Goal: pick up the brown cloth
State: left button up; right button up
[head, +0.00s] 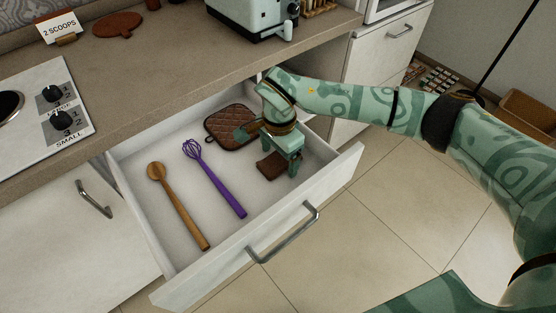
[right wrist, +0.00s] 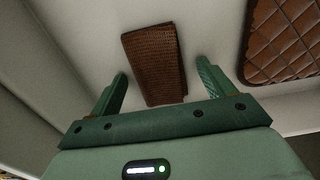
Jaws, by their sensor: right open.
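The brown cloth (head: 268,167) is a small folded rectangle lying flat on the floor of the open drawer (head: 180,228). In the right wrist view the brown cloth (right wrist: 153,62) shows a woven texture and lies just beyond and between the fingertips. My right gripper (head: 292,166) is over the drawer right by the cloth, pointing down. Its jaws (right wrist: 163,75) are open, with one finger to each side of the cloth's near part and nothing held. In the head view the gripper hides part of the cloth. My left gripper is not in view.
A quilted brown pot holder (head: 228,127) lies behind the cloth and also shows in the right wrist view (right wrist: 290,40). A purple whisk (head: 222,186) and a wooden spoon (head: 180,208) lie to the left. The drawer's front wall (head: 335,180) and side walls surround them.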

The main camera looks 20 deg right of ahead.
aim_at(279, 157)
jog(key=shift+r, duration=0.1)
jog(key=c, duration=1.1)
jog(key=shift+o, duration=0.2)
